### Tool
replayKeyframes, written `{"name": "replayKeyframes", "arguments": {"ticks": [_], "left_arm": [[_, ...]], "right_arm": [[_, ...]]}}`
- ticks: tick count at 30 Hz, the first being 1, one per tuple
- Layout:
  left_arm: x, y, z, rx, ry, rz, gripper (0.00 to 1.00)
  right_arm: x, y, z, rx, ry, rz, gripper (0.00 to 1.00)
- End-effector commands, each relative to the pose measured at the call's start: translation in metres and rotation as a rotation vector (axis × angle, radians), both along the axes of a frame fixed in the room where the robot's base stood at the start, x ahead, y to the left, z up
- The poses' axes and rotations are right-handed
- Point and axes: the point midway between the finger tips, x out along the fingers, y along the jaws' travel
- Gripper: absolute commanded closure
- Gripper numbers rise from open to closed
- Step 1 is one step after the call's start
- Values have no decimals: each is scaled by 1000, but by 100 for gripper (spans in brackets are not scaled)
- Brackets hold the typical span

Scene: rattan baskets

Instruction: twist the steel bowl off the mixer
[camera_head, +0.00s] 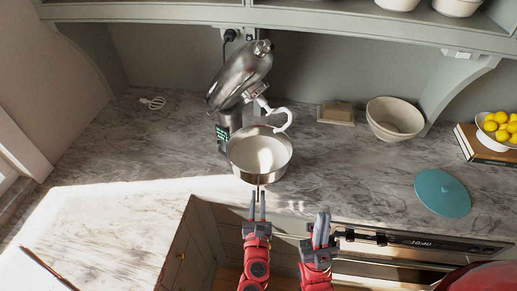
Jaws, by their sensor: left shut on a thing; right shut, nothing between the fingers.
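The steel mixer (240,78) stands on the marble counter against the back wall, with its head tilted up. A white hook (281,121) hangs from the head over the bowl. The steel bowl (259,168) is below the head, upright, and looks empty; its join with the mixer base is hidden. My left gripper (257,194) is at the near side of the bowl, with its fingertips at the bowl's near wall, and it is shut on the bowl. My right gripper (322,216) is shut and empty, right of the left one and in front of the counter edge.
A beige bowl (395,118) and a small tan dish (336,113) stand at the back right. A teal round lid (442,193) lies on the right. A bowl of lemons (498,131) rests on books (485,148). An oven (421,243) is below the counter. The counter left of the mixer is mostly clear.

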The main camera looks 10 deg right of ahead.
Motion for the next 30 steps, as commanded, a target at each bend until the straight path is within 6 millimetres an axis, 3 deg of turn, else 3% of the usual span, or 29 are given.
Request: {"name": "replayKeyframes", "arguments": {"ticks": [30], "left_arm": [[-46, 12, 3, -2, -7, -3, 100]], "right_arm": [[0, 0, 0, 0, 0, 0, 100]]}}
